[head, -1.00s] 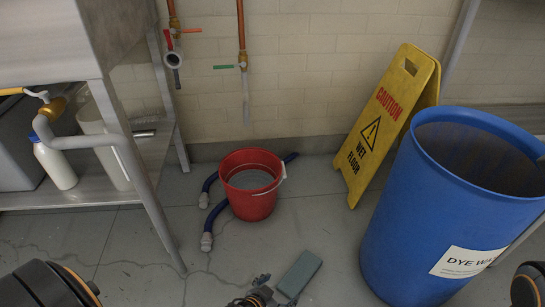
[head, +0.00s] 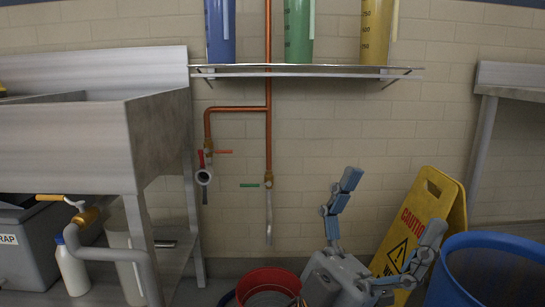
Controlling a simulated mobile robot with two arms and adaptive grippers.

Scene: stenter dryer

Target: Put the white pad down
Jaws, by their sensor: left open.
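My left gripper (head: 394,204) is in the lower right of the head view, raised in front of the yellow caution sign and above the red bucket's right side. Its two blue-grey fingers are spread wide, with nothing between them. No white pad shows in the head view. My right gripper is not in view.
A red bucket (head: 268,277) stands on the floor below the pipes. A yellow wet-floor sign (head: 455,204) leans behind my gripper, beside a blue barrel (head: 450,289). A steel sink (head: 65,149) is at the left. A wall shelf (head: 300,70) holds coloured cylinders.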

